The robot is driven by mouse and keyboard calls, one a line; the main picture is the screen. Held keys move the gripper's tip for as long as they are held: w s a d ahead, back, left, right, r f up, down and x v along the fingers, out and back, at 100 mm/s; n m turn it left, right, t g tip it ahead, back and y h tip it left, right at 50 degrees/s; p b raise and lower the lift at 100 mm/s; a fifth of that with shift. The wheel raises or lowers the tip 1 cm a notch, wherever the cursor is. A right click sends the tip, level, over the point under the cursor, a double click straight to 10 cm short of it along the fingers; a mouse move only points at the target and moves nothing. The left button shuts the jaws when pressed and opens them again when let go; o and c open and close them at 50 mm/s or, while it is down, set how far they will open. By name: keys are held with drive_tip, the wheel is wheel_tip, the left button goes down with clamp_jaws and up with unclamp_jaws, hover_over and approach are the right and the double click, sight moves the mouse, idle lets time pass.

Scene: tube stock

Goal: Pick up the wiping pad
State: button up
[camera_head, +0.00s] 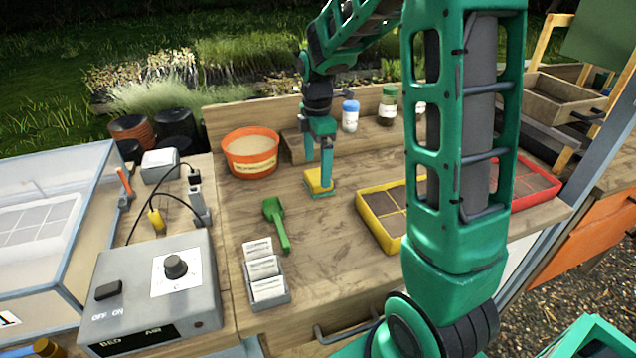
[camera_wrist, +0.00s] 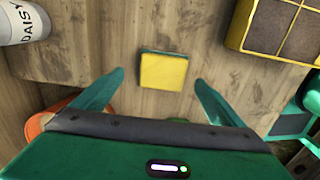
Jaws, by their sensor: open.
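The wiping pad (camera_head: 317,181) is a small yellow block with a green edge, lying flat on the wooden bench. In the wrist view the pad (camera_wrist: 164,71) lies ahead of the fingertips, roughly centred between them. My gripper (camera_head: 327,182) points down at the pad in the head view, one finger in front of it, partly covering it. In the wrist view my gripper (camera_wrist: 160,77) is open, with a finger to each side and nothing held. I cannot tell the exact height of the fingertips above the bench.
An orange sand tub (camera_head: 250,165) stands left of the pad, a green scoop (camera_head: 277,222) nearer. A yellow tray (camera_head: 364,212) is to the right. A white-labelled bottle (camera_head: 350,119) stands behind. The bench directly around the pad is clear.

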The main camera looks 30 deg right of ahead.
sight(318, 176)
drive_tip(key=shift+s+d+f, duration=0.1)
drive_tip(key=shift+s+f, duration=0.05)
drive_tip(key=shift+f, duration=1)
drive_tip(key=shift+s+f, duration=0.1)
drive_tip(key=shift+f, duration=1)
drive_tip(key=c, duration=1.1)
drive_tip(key=shift+c, duration=0.3)
drive_tip(key=shift+r, duration=0.1)
wheel_tip(318, 176, up, 10)
drive_tip(key=shift+o, duration=0.7)
